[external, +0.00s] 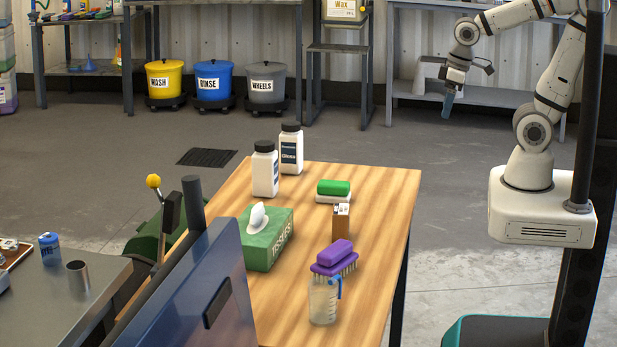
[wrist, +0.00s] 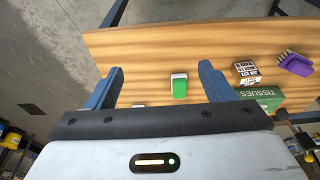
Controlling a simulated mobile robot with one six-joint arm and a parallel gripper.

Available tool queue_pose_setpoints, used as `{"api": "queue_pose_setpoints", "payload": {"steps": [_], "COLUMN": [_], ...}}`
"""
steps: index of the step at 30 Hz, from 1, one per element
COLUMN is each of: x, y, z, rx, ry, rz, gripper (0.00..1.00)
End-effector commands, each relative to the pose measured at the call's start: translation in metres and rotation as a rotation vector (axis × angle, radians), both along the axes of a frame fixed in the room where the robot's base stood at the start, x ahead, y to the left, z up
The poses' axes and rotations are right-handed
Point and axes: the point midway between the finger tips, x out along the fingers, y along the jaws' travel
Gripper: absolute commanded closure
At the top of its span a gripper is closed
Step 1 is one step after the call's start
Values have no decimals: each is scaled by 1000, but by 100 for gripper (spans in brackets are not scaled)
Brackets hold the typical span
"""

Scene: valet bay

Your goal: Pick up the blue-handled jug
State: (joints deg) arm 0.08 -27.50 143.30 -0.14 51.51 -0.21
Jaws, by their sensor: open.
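The blue-handled jug (external: 322,302) is a small clear, whitish container standing upright at the near end of the wooden table. Its blue handle (external: 339,287) is on its right side, toward the top. I cannot make out the jug in the wrist view. My gripper (external: 448,106) is raised beyond the table's far right side, well away from the jug, and points down. In the wrist view my gripper (wrist: 162,72) shows two blue fingers spread apart with nothing held between them.
Just behind the jug is a purple brush (external: 334,258). A small brown box (external: 341,222), a green tissue box (external: 267,238), a green-topped block (external: 333,190) and two white bottles (external: 265,172) also stand on the table. A dark blue panel (external: 200,290) rises left of the jug.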

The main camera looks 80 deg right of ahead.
Motion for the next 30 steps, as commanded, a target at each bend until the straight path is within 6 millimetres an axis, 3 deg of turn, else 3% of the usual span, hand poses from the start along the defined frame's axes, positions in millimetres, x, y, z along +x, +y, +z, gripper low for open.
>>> {"api": "queue_pose_setpoints", "payload": {"steps": [13, 17, 20, 23, 30], "x": [1, 16, 47, 89, 179], "y": [0, 8, 25, 54, 158], "z": [0, 5, 12, 18, 15], "rx": [0, -1, -3, -5, -2], "ry": [0, -3, -9, -21, -55], "rz": [1, 21, 60, 111, 239], "gripper": [21, 21, 21, 21, 21]}}
